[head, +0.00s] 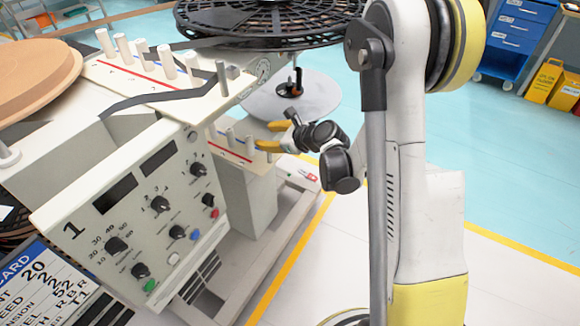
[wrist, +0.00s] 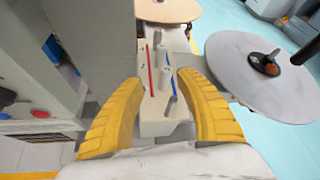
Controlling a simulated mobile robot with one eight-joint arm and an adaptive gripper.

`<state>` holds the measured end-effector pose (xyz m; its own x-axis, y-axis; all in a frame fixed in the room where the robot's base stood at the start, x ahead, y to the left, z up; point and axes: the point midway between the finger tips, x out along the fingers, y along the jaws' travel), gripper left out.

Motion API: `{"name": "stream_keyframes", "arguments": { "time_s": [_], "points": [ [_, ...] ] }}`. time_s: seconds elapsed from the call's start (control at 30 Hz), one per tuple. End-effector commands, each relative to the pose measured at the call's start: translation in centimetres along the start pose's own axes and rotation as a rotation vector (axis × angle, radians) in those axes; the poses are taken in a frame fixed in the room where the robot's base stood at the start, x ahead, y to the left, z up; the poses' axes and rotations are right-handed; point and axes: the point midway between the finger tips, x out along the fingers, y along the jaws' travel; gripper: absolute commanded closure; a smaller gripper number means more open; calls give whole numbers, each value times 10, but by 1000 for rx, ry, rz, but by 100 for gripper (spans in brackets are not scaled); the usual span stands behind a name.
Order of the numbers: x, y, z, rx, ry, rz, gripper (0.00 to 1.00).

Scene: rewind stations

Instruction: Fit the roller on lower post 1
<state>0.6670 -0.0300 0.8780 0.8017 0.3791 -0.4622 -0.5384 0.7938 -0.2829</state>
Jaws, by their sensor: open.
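My gripper (head: 272,136) has yellow fingers, spread open at the outer end of the lower shelf (head: 238,153) of station 1. In the wrist view my gripper (wrist: 160,82) shows nothing clamped between its fingers. The lower shelf (wrist: 157,125) lies beyond and between them, with a red line, a blue line and small numbers. No loose roller is clearly visible.
The control panel (head: 150,215) of station 1 stands to the left. Above is an upper deck (head: 160,88) with pale rollers and a dark web. A black reel (head: 265,22) overhangs the gripper. A grey disc (wrist: 255,70) with a dark hub lies to the right.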

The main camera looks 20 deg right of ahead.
Motion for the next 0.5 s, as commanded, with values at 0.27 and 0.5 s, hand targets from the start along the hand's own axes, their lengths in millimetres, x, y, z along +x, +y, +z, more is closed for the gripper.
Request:
{"name": "stream_keyframes", "arguments": {
  "time_s": [0.27,0.5],
  "points": [
    [-87,48,69,-809,171,126,57],
    [-179,98,82,-1522,274,308,57]
  ]
}}
